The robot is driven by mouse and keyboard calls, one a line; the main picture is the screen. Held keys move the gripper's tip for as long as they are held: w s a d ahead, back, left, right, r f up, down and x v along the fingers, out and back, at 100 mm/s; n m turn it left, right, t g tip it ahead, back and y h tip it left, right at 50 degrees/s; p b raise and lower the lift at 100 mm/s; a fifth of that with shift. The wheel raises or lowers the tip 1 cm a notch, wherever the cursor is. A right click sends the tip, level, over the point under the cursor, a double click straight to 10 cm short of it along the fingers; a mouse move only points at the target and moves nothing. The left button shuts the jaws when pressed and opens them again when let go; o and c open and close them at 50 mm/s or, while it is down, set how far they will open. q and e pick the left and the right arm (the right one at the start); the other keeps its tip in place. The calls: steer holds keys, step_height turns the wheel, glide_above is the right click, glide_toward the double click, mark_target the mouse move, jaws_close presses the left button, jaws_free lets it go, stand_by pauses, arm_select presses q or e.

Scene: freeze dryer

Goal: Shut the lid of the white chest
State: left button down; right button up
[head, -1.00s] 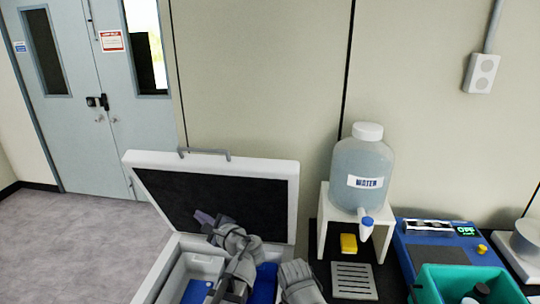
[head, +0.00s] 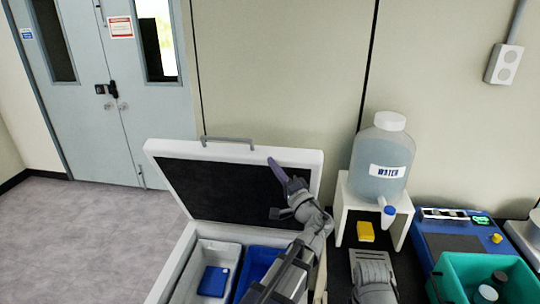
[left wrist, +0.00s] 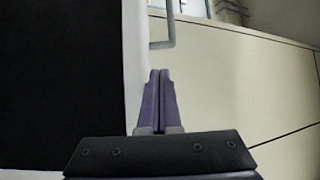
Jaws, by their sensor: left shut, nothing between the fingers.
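The white chest (head: 180,262) stands open in the head view, its lid (head: 310,157) tilted up with the black inner side facing me. A grey handle (head: 228,140) is on the lid's top edge; the handle also shows in the left wrist view (left wrist: 165,44). My left gripper (head: 274,168) is shut and empty, its purple fingers at the right part of the lid's upper edge. In the left wrist view the fingers (left wrist: 158,78) lie beside the lid's white rim (left wrist: 135,60); I cannot tell whether they touch it.
Inside the chest are a white bin (head: 228,258) with a blue item (head: 213,281) and a blue bin (head: 262,260). Right of the chest stand a water jug (head: 382,155) on a white stand (head: 343,205), a yellow block (head: 365,231) and a teal crate (head: 445,270). A wall is behind.

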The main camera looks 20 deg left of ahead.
mark_target(259, 151)
arm_select(q)
steer(key=p+x, duration=0.2)
steer(key=x, duration=0.7)
